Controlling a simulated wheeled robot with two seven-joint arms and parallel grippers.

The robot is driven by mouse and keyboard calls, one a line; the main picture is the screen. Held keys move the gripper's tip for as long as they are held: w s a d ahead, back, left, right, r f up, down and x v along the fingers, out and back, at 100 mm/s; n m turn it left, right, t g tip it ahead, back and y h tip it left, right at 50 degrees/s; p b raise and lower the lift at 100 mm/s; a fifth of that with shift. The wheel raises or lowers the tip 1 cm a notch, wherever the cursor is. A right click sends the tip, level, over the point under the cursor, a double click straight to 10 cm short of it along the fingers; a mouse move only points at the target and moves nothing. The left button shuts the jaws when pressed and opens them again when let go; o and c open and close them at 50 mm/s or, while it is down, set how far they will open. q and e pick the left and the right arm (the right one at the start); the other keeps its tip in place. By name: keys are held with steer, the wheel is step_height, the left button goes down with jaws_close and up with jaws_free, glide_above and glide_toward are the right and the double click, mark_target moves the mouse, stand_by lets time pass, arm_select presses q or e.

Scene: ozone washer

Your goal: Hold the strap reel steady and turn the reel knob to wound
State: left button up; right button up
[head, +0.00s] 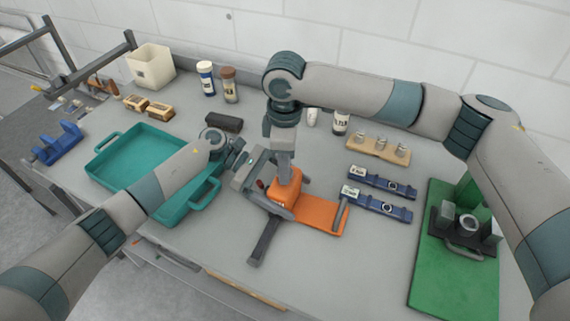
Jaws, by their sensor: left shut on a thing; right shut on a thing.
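The strap reel (322,217) is an orange unit with a flat plate, a raised orange block and a grey bar at its right end. It lies on the grey bench in the middle of the head view. My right gripper (285,176) points down from above and is shut on the raised orange block. My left gripper (257,172) comes in from the left and is shut at the reel's left side. The fingers and grey parts overlap there, so I cannot make out the reel knob or its setting.
A teal tray (103,178) lies left, partly under my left arm. Blue labelled bars (377,203) lie to the right of the reel. A green board (440,285) with a dark fixture is at far right. Bottles (206,79) and a cream bin (151,66) stand behind.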

steer(key=m, duration=0.4)
steer(key=shift+m, duration=0.4)
steer(key=m, duration=1.4)
steer(key=shift+m, duration=0.3)
steer(key=m, duration=1.3)
steer(key=shift+w+m, duration=0.1)
steer(key=shift+m, duration=2.4)
